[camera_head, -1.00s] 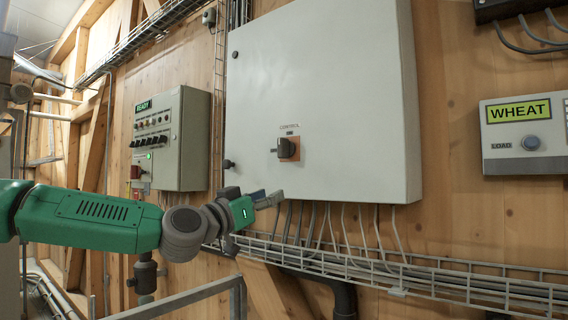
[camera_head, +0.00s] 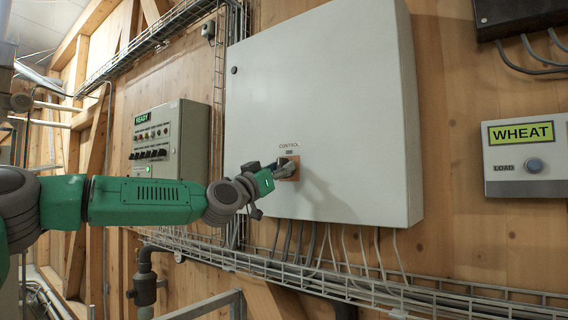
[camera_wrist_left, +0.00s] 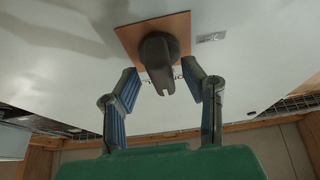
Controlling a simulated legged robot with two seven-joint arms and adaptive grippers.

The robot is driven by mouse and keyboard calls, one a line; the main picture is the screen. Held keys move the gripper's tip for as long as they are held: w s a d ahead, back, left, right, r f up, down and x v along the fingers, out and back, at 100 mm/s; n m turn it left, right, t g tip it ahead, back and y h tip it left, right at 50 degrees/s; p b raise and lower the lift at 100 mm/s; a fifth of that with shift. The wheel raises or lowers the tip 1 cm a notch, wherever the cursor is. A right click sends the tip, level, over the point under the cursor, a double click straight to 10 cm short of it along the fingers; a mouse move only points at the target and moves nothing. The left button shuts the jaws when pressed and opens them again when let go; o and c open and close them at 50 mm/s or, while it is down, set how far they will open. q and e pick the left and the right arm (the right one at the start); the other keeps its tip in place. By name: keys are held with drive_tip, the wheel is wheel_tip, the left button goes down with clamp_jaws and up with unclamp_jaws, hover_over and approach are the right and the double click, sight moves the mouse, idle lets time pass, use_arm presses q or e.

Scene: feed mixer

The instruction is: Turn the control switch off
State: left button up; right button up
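The control switch (camera_head: 293,168) is a dark knob on an orange square plate, low on the front of the large grey cabinet (camera_head: 330,110), under the CONTROL label. In the left wrist view the knob (camera_wrist_left: 159,60) stands out from the orange plate (camera_wrist_left: 128,36). My left gripper (camera_head: 280,169) is at the switch and partly hides it. In the left wrist view its two fingers (camera_wrist_left: 164,84) are open, one on each side of the knob's near end, with small gaps showing. My right gripper is not in view.
A smaller panel (camera_head: 172,150) with a READY sign and several knobs is at left. A WHEAT box (camera_head: 525,158) with a LOAD button is at right. A wire cable tray (camera_head: 400,292) and cables run below the cabinet. A grey rail (camera_head: 205,305) is at lower left.

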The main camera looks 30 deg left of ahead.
use_arm(q)
drive_tip(key=shift+w+a+r, duration=0.1)
drive_tip(key=shift+w+r, duration=0.05)
drive_tip(key=shift+w, duration=0.25)
drive_tip(key=shift+w+a, duration=0.2)
drive_tip(key=shift+a, duration=0.1)
drive_tip(key=shift+d, duration=0.3)
clamp_jaws()
drive_tip(key=shift+d, duration=0.1)
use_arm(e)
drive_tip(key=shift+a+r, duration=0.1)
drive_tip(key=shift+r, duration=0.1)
